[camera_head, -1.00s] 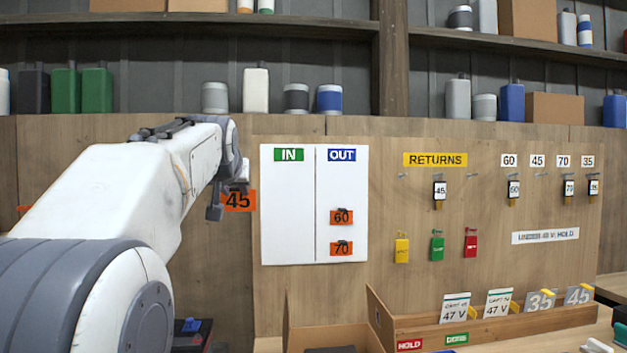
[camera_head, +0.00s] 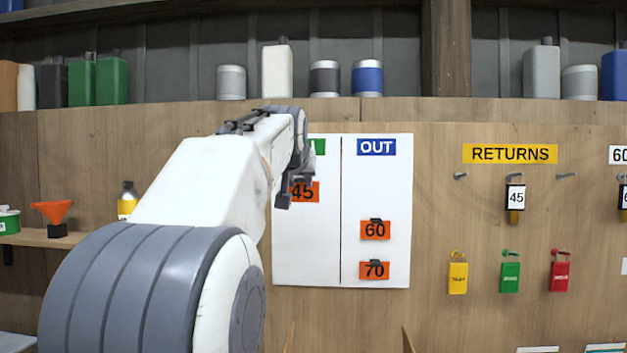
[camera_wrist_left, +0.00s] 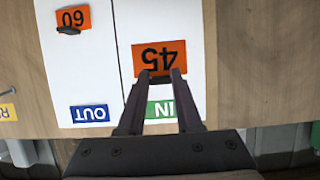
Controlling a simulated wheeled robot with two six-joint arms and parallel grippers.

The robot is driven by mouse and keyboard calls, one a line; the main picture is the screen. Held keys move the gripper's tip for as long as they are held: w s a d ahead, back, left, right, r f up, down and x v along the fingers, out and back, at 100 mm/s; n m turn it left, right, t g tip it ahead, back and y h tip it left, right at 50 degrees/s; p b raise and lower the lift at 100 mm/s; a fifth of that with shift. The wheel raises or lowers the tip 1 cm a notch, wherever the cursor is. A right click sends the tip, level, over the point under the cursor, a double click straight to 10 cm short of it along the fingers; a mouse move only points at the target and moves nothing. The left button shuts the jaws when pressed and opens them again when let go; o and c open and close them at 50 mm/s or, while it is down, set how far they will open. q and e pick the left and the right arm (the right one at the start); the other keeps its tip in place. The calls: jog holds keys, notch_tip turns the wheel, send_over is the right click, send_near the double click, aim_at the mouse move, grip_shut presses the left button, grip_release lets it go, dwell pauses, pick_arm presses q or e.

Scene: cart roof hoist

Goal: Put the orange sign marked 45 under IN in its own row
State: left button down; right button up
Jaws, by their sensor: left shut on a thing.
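The orange sign marked 45 (camera_head: 305,191) is in front of the IN column of the white board (camera_head: 310,250). It also shows upside down in the left wrist view (camera_wrist_left: 159,58). My left gripper (camera_head: 287,190) is shut on the sign's edge; its fingers (camera_wrist_left: 160,76) show in the wrist view. The green IN label (camera_wrist_left: 160,109) is partly hidden by my arm in the head view. I cannot tell whether the sign touches the board. Orange signs 60 (camera_head: 375,230) and 70 (camera_head: 374,270) hang under the blue OUT label (camera_head: 376,147), lower than the 45 sign. My right gripper is out of view.
Yellow (camera_head: 457,277), green (camera_head: 509,277) and red (camera_head: 559,276) tags hang right of the board, below the RETURNS label (camera_head: 510,154). A black-and-white 45 tag (camera_head: 516,197) hangs there too. The lower IN column is bare.

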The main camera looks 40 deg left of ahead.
pick_arm(q)
jog(key=shift+w+d, duration=0.1)
jog(key=shift+w, duration=0.05)
jog(key=shift+s+d+r, duration=0.1)
jog(key=shift+s, duration=0.15)
jog(key=w+a+p, duration=0.1)
jog(key=w+p, duration=0.1)
jog(key=shift+w+a+r, duration=0.1)
jog(key=shift+w+a, duration=0.25)
jog(key=shift+a, duration=0.05)
jog(key=shift+w+a+p, duration=0.6)
jog(key=shift+w+p, duration=0.05)
jog(key=shift+w, duration=0.3)
jog(key=shift+w+a+p, duration=0.55)
jog(key=shift+w+p, duration=0.05)
jog(key=shift+w, duration=0.3)
jog(key=shift+w+a+p, duration=0.3)
jog(key=shift+w+p, duration=0.2)
jog(key=shift+w, duration=0.05)
dwell(0.8)
dwell(0.3)
